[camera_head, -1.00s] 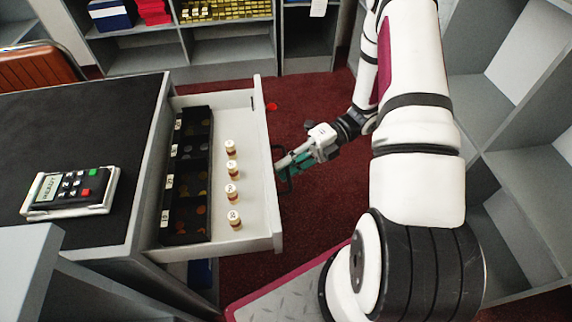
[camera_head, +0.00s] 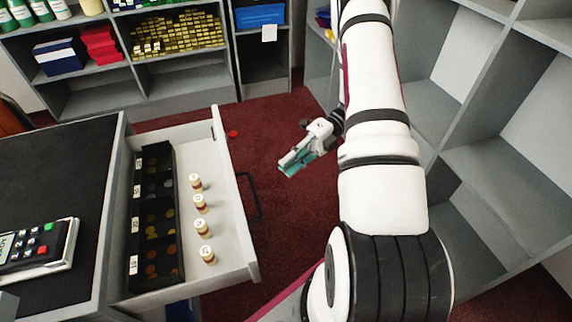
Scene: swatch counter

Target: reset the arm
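My gripper (camera_head: 296,163) hangs over the dark red carpet, to the right of the open drawer. It is apart from the drawer's black handle (camera_head: 252,197). Teal shows at its fingers, and whether they are parted is too small to tell. I see nothing held in it. My white arm reaches from the lower right up to the top of the view and the wrist folds down to its left.
The open drawer (camera_head: 222,238) holds a black coin tray (camera_head: 176,263) and several cork-like rolls (camera_head: 200,203). A card terminal (camera_head: 36,249) lies on the counter (camera_head: 65,172). Grey shelves (camera_head: 478,165) stand close on the right.

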